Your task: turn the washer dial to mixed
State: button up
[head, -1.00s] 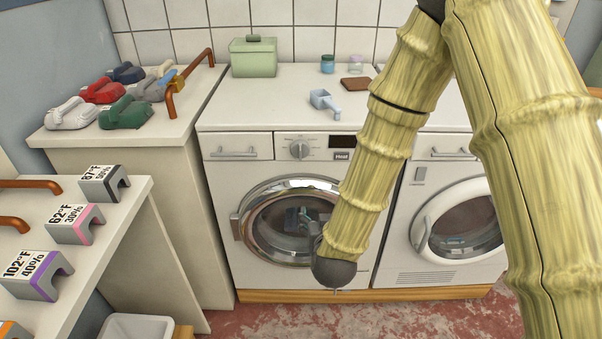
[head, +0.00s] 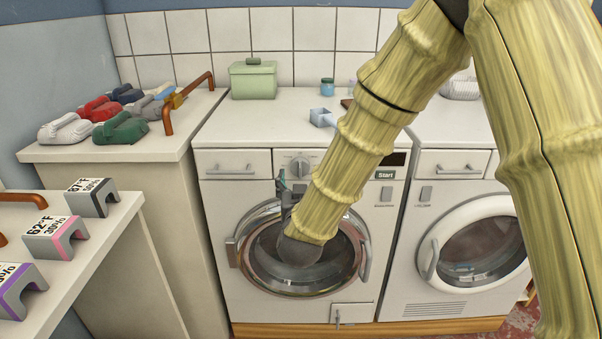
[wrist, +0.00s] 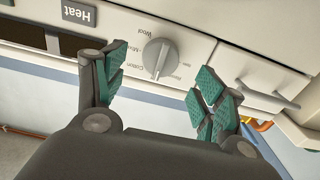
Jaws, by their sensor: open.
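The washer (head: 222,215) stands in the middle of the head view, with its round grey dial (head: 300,166) on the front panel. In the wrist view the dial (wrist: 158,58) shows upside down, with Wool, Mixed and Cotton printed around it. I cannot tell which label its ridge marks. My gripper (head: 284,184) is just below the dial in the head view, partly hidden by my arm. In the wrist view my gripper (wrist: 160,76) is open, its teal fingers spread on either side of the dial in the picture, empty and apparently short of it.
A drawer handle (head: 229,170) sits left of the dial, and a Start label (head: 385,175) is to its right. The round door (head: 240,258) is below. A dryer (head: 405,250) stands at right.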

aim_at(300, 171)
jog(key=shift+w, duration=2.4)
